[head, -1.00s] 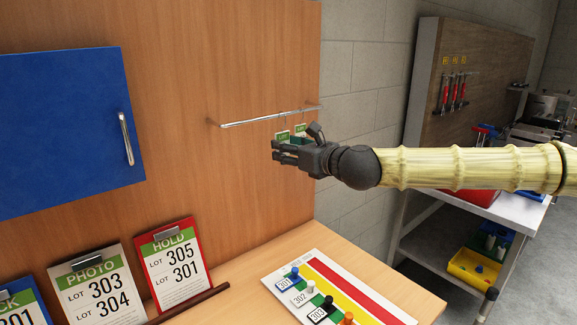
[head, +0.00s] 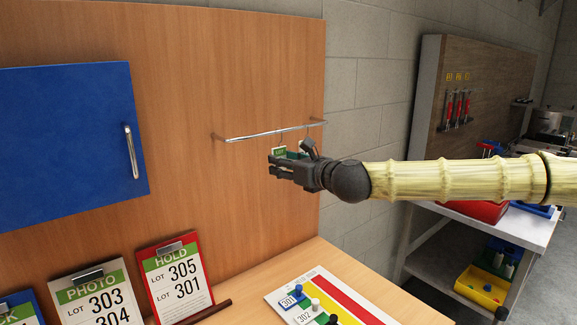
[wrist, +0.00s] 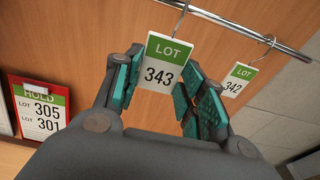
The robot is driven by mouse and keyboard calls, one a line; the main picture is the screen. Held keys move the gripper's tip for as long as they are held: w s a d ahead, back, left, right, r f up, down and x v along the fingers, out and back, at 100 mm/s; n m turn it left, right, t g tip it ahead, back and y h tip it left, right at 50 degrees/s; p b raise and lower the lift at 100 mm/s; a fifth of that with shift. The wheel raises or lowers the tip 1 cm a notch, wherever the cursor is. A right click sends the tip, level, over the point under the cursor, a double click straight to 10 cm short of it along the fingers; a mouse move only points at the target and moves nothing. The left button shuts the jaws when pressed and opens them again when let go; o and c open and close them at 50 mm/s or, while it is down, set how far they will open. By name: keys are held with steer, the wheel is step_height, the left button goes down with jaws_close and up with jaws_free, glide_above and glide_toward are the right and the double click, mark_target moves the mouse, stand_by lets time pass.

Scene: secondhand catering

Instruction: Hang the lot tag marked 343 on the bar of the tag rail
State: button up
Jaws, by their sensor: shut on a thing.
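The lot tag marked 343 (wrist: 162,64) is white with a green top and stands upright between the two fingers of my gripper (wrist: 160,88), which is shut on it. In the head view my gripper (head: 272,166) holds the tag (head: 279,151) just below the bar (head: 262,134). The tag's wire hook (wrist: 182,15) rises to the bar (wrist: 230,24) at the top of the wrist view. Its upper end is cut off, so I cannot tell whether it is over the bar. Tag 342 (wrist: 237,79) hangs from the bar to the right.
A blue cabinet door (head: 65,130) with a metal handle is on the panel at left. Below stand clipboards, including a red HOLD board (head: 176,280). A striped board with pegs (head: 345,305) lies on the counter. The panel ends just right of the bar.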

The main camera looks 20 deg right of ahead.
steer(key=shift+f+b+x, duration=0.2)
steer(key=shift+b+x, duration=0.1)
steer(key=shift+x, duration=1.15)
steer(key=shift+f+b+x, duration=0.25)
steer(key=shift+b+x, duration=0.05)
steer(key=shift+x, duration=1.2)
steer(key=o, duration=0.9)
steer(key=shift+s+d, duration=0.1)
steer(key=shift+s, duration=0.05)
